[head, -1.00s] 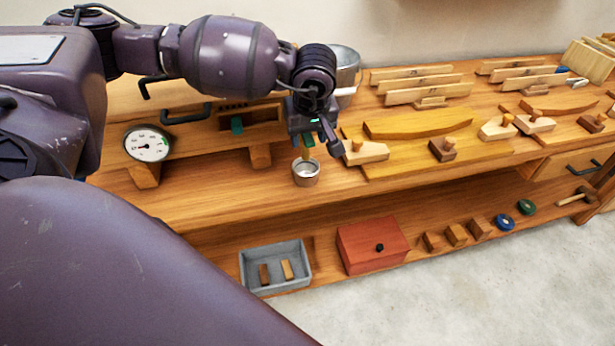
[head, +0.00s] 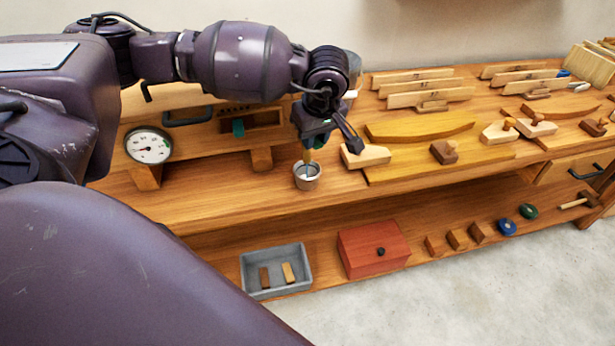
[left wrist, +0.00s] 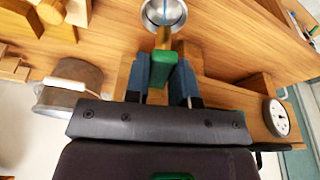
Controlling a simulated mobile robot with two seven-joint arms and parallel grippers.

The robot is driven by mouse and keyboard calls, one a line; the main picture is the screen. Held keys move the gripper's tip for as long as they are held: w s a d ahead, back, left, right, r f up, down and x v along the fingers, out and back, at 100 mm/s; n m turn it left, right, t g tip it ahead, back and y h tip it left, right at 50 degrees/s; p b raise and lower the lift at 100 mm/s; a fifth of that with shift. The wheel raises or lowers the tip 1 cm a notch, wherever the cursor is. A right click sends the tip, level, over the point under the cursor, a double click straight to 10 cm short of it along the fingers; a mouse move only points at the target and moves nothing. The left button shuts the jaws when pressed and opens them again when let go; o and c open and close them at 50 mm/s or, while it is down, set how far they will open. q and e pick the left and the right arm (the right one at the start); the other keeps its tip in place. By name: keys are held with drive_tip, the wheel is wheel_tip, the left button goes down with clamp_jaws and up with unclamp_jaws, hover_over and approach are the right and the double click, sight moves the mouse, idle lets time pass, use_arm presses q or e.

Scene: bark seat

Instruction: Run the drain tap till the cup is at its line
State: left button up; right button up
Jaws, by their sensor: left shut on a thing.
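The cup (head: 307,181), a small grey metal one, stands upright on the bench below the brass tap spout (head: 308,156). The left wrist view shows the cup (left wrist: 176,22) from above, with a thin bluish streak like a stream between spout and cup. The liquid level and any line are too small to tell. My left gripper (head: 330,138) is shut on the green tap handle (left wrist: 162,68), one finger on each side; the gripper also shows in the left wrist view (left wrist: 160,84). My right gripper is not in view.
A dial gauge (head: 149,146) stands left of the tap. A wooden block (head: 366,157) lies close right of the cup. A metal pail (left wrist: 68,92) is behind the tap. The lower shelf holds a grey tray (head: 276,290) and a red box (head: 373,250). Bench front is clear.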

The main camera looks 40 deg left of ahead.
use_arm(q)
drive_tip(key=w+n, duration=0.1)
drive_tip(key=n, duration=0.1)
drive_tip(key=n+g, duration=0.1)
drive_tip(key=n, duration=0.1)
drive_tip(key=w+n, duration=0.1)
drive_tip(key=n, duration=0.1)
drive_tip(key=shift+w+d+r+n+g+y, duration=0.1)
drive_tip(key=shift+w+d+n+g+y, duration=0.05)
drive_tip(key=shift+w+n+g+y, duration=0.2)
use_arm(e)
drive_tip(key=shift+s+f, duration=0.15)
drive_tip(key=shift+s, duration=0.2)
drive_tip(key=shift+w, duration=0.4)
use_arm(q)
drive_tip(key=shift+d, duration=0.1)
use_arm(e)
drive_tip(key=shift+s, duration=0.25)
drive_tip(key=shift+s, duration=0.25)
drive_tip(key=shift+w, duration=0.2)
